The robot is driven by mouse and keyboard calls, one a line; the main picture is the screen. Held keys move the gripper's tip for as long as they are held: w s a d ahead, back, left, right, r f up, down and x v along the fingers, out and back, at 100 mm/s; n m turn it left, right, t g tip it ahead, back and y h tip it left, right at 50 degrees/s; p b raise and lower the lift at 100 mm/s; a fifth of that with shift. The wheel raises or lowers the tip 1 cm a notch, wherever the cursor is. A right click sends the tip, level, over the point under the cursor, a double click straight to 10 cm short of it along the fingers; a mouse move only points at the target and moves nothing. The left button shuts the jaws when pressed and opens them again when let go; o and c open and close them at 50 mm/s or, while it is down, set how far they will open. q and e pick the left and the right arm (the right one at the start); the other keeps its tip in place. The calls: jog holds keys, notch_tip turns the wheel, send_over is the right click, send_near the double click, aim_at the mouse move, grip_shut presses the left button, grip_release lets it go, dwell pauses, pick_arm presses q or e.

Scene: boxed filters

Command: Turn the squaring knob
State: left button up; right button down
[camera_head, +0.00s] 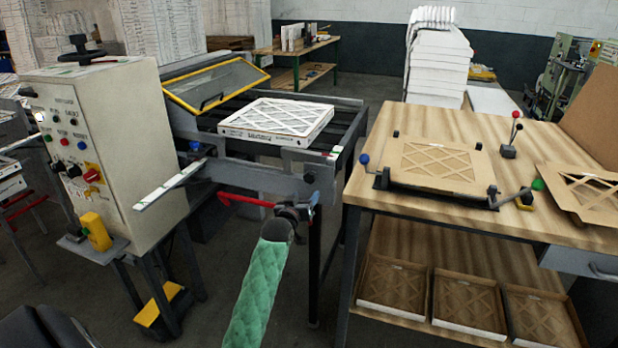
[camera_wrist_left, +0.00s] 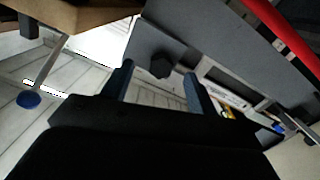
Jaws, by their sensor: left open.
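A small black knob (camera_head: 309,178) sits on the grey front rail of the conveyor machine (camera_head: 262,178) in the head view. My left gripper (camera_head: 303,210) is just below it, at the end of my green-sleeved arm. In the left wrist view, my left gripper's (camera_wrist_left: 158,70) two dark fingers are spread apart, and the black knob (camera_wrist_left: 155,63) on the grey plate shows between their tips. I cannot tell whether the tips reach around the knob or stop short of it. The jaws hold nothing visible. My right gripper is not in view.
A red bar (camera_head: 245,199) runs close left of my gripper. A boxed filter (camera_head: 275,118) lies on the conveyor. To the right, a wooden table (camera_head: 365,187) carries a jig and a blue-ball lever (camera_head: 364,159); the lever's ball also shows in the left wrist view (camera_wrist_left: 28,99).

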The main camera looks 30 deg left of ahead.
aim_at(309, 179)
pick_arm(q)
jog(key=shift+n+t, duration=0.3)
jog(key=w+a, duration=0.1)
jog(key=w, duration=0.1)
jog(key=w+a+r+p, duration=0.1)
jog(key=w, duration=0.2)
jog(key=w+a+r+p, duration=0.1)
jog(key=w, duration=0.1)
jog(key=shift+w, duration=0.25)
jog(key=shift+w+a+f, duration=0.15)
jog(key=shift+w, duration=0.25)
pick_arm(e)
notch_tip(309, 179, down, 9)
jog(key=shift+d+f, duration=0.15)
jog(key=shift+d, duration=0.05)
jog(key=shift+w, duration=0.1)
pick_arm(q)
jog(key=c, duration=1)
